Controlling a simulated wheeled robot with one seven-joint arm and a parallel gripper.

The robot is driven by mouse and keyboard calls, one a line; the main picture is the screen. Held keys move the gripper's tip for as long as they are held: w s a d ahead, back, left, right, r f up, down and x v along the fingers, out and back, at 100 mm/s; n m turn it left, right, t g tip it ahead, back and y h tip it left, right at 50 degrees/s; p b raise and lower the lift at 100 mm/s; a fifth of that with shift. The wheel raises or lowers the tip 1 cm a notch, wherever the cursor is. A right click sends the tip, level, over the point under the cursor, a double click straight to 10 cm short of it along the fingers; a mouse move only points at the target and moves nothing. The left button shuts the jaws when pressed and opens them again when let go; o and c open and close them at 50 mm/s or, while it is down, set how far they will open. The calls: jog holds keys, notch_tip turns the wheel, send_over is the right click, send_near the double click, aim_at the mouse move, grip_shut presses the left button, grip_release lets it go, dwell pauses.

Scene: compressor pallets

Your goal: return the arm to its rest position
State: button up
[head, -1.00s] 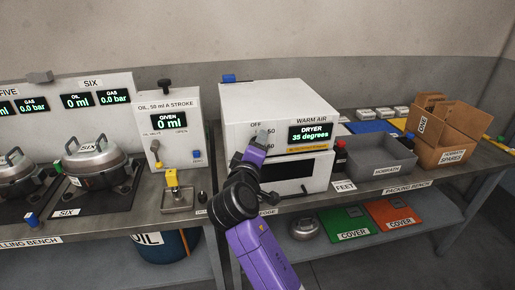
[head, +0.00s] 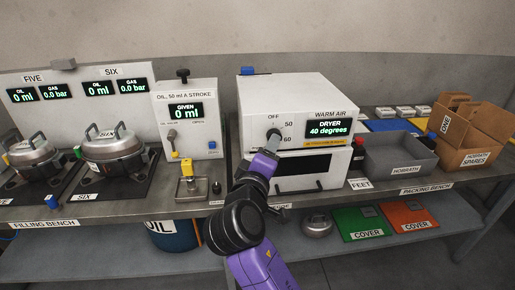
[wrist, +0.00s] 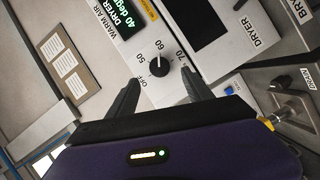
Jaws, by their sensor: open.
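My gripper (head: 268,152) is in front of the white dryer (head: 285,105), just below its dial (head: 274,134). In the wrist view, my gripper (wrist: 161,80) is open, with one dark finger on each side of the dryer's black dial (wrist: 159,67). Nothing is held between the fingers. The dial's white mark points towards 60. The dryer's display (head: 329,129) reads 40 degrees. My arm stretches forward over the bench edge from the bottom of the head view.
An oil dispenser (head: 187,115) stands left of the dryer, beside two lidded pots (head: 113,143) on the filling bench. A grey bin (head: 400,157) and a cardboard box (head: 470,137) are to the right. Covers (head: 359,222) lie on the lower shelf.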

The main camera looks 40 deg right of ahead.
jog(key=w+a+r+n+t+y, duration=0.1)
jog(key=w+a+n+t+y, duration=0.1)
jog(key=w+a+t+y, duration=0.4)
jog(key=s+a+f+t+y, duration=0.3)
jog(key=s+a+f+y, duration=0.35)
jog(key=s+a, duration=0.4)
jog(key=s+f+m+g, duration=0.1)
jog(key=s+f, duration=0.3)
jog(key=s, duration=1.1)
jog(key=s+a+f+m+g+y, duration=0.1)
jog(key=s+f+m+g, duration=0.1)
jog(key=s, duration=1.4)
notch_tip(320, 180, down, 2)
jog(key=shift+a+f+m, duration=0.25)
jog(key=shift+a+m, duration=0.05)
jog(key=shift+m, duration=0.6)
